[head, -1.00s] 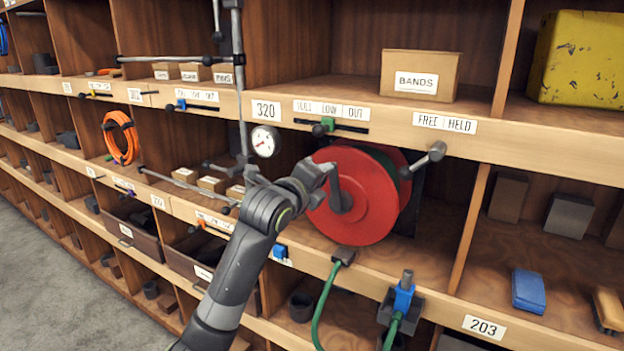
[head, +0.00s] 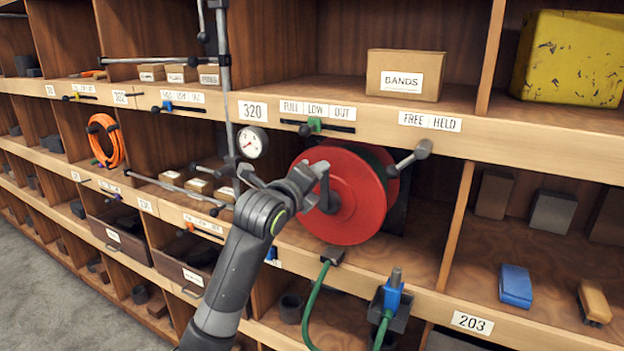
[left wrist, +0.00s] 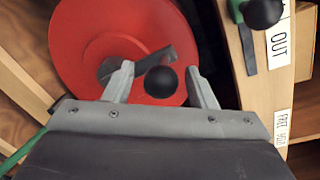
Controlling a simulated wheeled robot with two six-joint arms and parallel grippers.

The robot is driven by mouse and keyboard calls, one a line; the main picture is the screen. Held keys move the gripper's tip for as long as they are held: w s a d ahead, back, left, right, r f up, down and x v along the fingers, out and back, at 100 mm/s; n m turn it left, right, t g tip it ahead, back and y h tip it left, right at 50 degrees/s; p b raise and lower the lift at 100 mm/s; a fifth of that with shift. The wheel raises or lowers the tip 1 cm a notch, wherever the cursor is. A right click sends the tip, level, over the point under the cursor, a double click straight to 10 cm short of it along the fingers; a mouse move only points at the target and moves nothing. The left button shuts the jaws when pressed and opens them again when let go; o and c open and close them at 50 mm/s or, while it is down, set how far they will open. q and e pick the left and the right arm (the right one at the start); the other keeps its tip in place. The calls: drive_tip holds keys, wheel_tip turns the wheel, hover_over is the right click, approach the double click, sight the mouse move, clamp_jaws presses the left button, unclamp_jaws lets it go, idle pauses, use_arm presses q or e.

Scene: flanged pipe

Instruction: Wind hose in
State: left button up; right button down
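The red hose reel (head: 362,205) sits in a middle cubby; its red disc also fills the upper left wrist view (left wrist: 88,45). A dark crank arm (left wrist: 140,63) with a round black knob (left wrist: 160,82) is on its face. My left gripper (head: 312,185) is at the crank. In the left wrist view its fingers (left wrist: 160,68) stand apart on either side of the knob, with gaps showing on both sides. The green hose (head: 313,305) hangs from a dark guide below the reel. My right gripper is in neither view.
A lever (head: 410,158) sticks out under the FREE/HELD label (head: 430,121). A green slider (head: 314,125) sits under the FULL/LOW/OUT label. A round gauge (head: 252,143) and a blue-topped fitting (head: 393,298) flank the reel. A BANDS box (head: 405,75) stands above.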

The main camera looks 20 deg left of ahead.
use_arm(q)
drive_tip(key=shift+s+a, duration=0.1)
drive_tip(key=shift+s, duration=0.45)
drive_tip(key=s+a+r+b, duration=0.1)
drive_tip(key=s+b, duration=0.7)
drive_tip(key=s, duration=0.8)
drive_tip(key=shift+a+r+b, duration=0.2)
drive_tip(key=shift+r+b, duration=0.15)
drive_tip(key=shift+b, duration=0.05)
drive_tip(key=shift+s, duration=0.1)
